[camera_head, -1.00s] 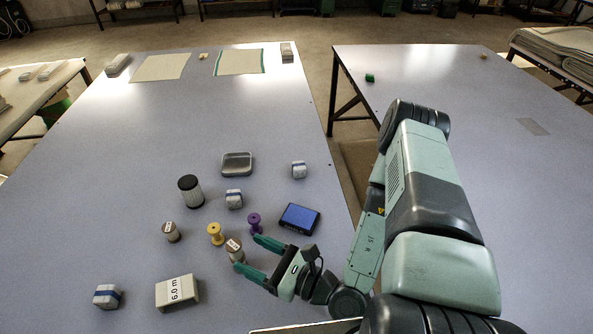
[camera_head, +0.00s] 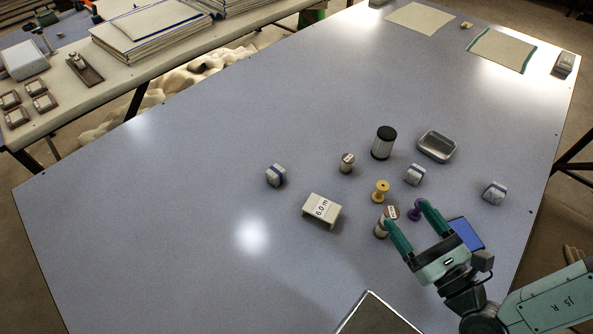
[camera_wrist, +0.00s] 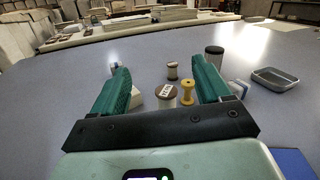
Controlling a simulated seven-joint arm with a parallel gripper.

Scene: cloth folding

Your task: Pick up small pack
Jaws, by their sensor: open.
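Three small white packs with blue bands lie on the table in the head view: one at the left (camera_head: 276,175), one right of centre (camera_head: 414,174), one further right (camera_head: 494,192). In the wrist view, one pack (camera_wrist: 238,88) is partly hidden behind the right finger, and one (camera_wrist: 113,68) shows near the left fingertip. My gripper (camera_head: 406,213) is open and empty above the front right of the table, apart from all three packs. Its fingers also frame the wrist view (camera_wrist: 162,72), with a brown-topped labelled spool (camera_wrist: 165,95) showing in the gap.
The table's left is clear.

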